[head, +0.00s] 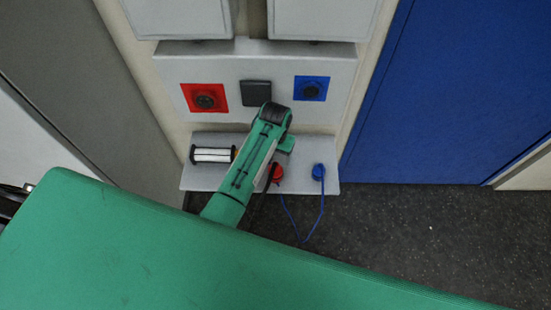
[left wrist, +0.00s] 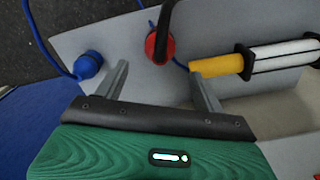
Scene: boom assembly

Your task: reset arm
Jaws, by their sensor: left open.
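My left arm (head: 250,165) reaches up from the lower left in the head view. My left gripper is mostly hidden by the arm there. In the left wrist view my left gripper (left wrist: 158,72) is open, its two fingers apart with nothing held between them. The fingers point at a pale shelf (left wrist: 140,85), which also shows in the head view (head: 215,180). Beyond the fingertips lies a red plug (left wrist: 160,46) with a dark cable, also in the head view (head: 278,174). My right gripper is in neither view.
A blue plug (head: 319,172) with a blue cable stands on the shelf's right. A white cylinder (head: 212,155) with black bands lies at left; its yellow end (left wrist: 215,66) is near one finger. The wall panel has a red socket (head: 205,97), blue socket (head: 311,88) and dark square (head: 255,93).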

